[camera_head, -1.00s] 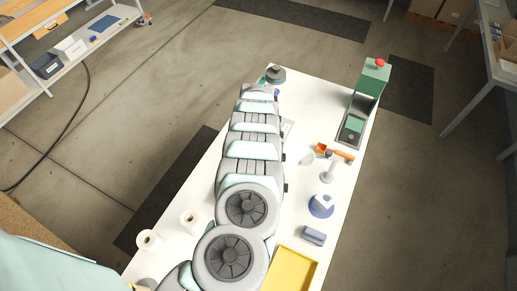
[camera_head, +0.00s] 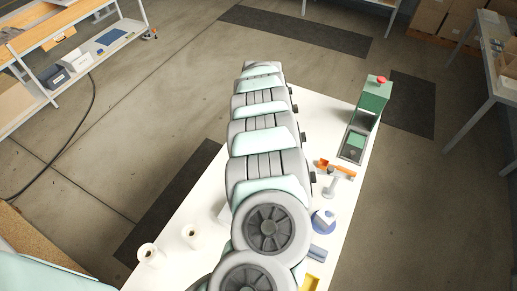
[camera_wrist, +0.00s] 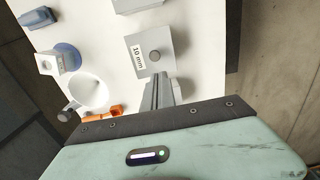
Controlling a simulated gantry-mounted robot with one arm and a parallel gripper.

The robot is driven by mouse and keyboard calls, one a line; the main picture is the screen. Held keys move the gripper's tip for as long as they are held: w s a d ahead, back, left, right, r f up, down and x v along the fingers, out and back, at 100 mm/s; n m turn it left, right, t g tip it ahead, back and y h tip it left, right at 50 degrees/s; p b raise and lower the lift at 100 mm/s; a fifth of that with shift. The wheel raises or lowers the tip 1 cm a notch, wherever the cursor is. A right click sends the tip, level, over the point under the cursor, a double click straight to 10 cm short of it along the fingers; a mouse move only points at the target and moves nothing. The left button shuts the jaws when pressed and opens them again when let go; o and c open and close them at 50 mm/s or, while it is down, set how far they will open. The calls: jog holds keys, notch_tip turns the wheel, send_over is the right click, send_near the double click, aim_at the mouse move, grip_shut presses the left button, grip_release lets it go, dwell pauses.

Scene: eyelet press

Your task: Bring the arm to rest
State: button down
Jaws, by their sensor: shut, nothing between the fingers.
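My gripper (camera_wrist: 163,92) shows at the lower middle of the wrist view. Its fingers are together and empty, above the white table, just below a pale box labelled "10 mm" (camera_wrist: 137,62) in the picture. I cannot tell the height between the fingertips and the table. In the head view my arm stretches from the bottom middle up over the table, and its links hide the gripper. The green press (camera_head: 375,98) with a red button on top stands at the table's right rear.
On the white table (camera_head: 312,108) stand an orange tool (camera_head: 345,171), a blue round base with a white block (camera_head: 323,222), a partly hidden yellow tray (camera_head: 311,284) and two pale rolls (camera_head: 149,254). A shelf unit (camera_head: 95,52) stands left; a bench (camera_head: 497,60) stands right.

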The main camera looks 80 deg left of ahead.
jog(key=shift+r, duration=0.45)
